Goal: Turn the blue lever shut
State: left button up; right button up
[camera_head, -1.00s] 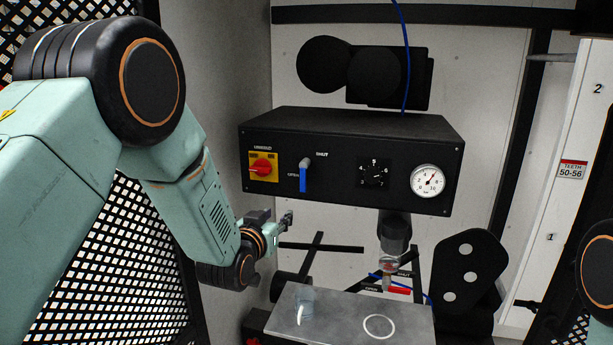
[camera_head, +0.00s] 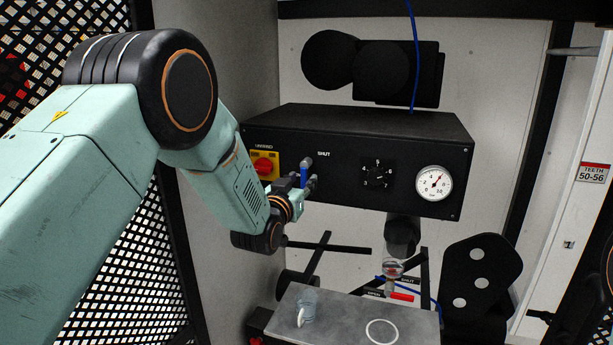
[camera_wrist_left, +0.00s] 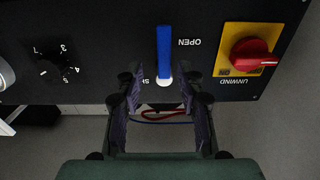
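The blue lever (camera_head: 305,174) is on the front of the black control box (camera_head: 400,190). Its pale pivot end is at the top and its blue handle hangs down, beside the word OPEN in the left wrist view. The lever (camera_wrist_left: 164,50) shows clearly there, in an upside-down picture. My left gripper (camera_head: 309,184) is in front of the lever and hides its lower part in the head view. In the left wrist view the gripper (camera_wrist_left: 162,90) is open, fingers apart on either side of the pivot end. One finger partly covers the SHUT label. Contact cannot be told. My right gripper is not in view.
Left of the lever is a red UNWIND knob (camera_head: 263,165) on a yellow plate. Right of it are a black dial (camera_head: 377,174) and a pressure gauge (camera_head: 434,183). Below stands a grey table (camera_head: 345,320) with a small clear cup (camera_head: 307,307). A mesh wall is at left.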

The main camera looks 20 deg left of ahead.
aim_at(303, 178)
pick_arm(q)
jog(key=w, duration=0.1)
jog(key=w+f, duration=0.1)
jog(key=w+a, duration=0.1)
jog(key=w, duration=0.1)
jog(key=shift+f, duration=0.2)
jog(key=shift+s+d+r, duration=0.35)
jog(key=shift+d+r, duration=0.2)
jog(key=shift+r, duration=0.15)
jog(key=shift+w+a+f, duration=0.25)
jog(key=shift+w+f, duration=0.05)
jog(key=shift+w+a+f, duration=0.15)
jog(key=shift+w+f, duration=0.15)
jog(key=shift+c, duration=1.2)
jog(key=shift+s+d+r, duration=0.3)
jog(key=shift+s+r, duration=0.15)
jog(key=c, duration=0.5)
jog(key=shift+w+a+f, duration=0.1)
jog(key=shift+a, duration=0.05)
grip_shut()
